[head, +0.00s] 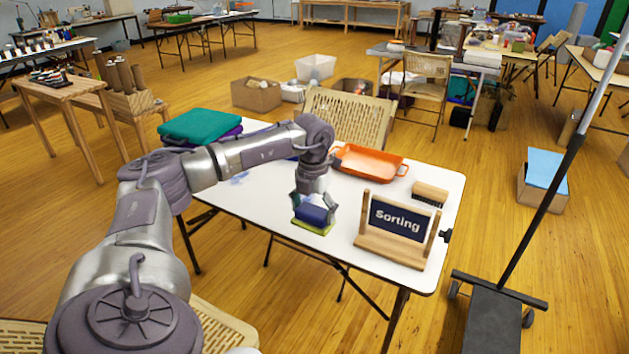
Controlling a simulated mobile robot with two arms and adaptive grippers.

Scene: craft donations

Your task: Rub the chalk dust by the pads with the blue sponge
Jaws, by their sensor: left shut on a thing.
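My left gripper (315,201) is shut on the blue sponge (313,215), which has a yellow-green lower layer. The sponge is at the table's near side, left of the sign; I cannot tell whether it touches the tabletop. A pale blue smudge of chalk dust (239,178) lies on the white table (262,199), partly bordered by my arm. The pads (201,126), teal over purple, are stacked at the table's far left corner, beyond the dust. My right gripper is out of view.
A wooden "Sorting" sign (396,222) stands right of the sponge. A brush (430,193) and an orange tray (369,162) lie behind it. A folding chair (349,112) stands behind the table. A dark-based stand (497,310) is on the floor at right.

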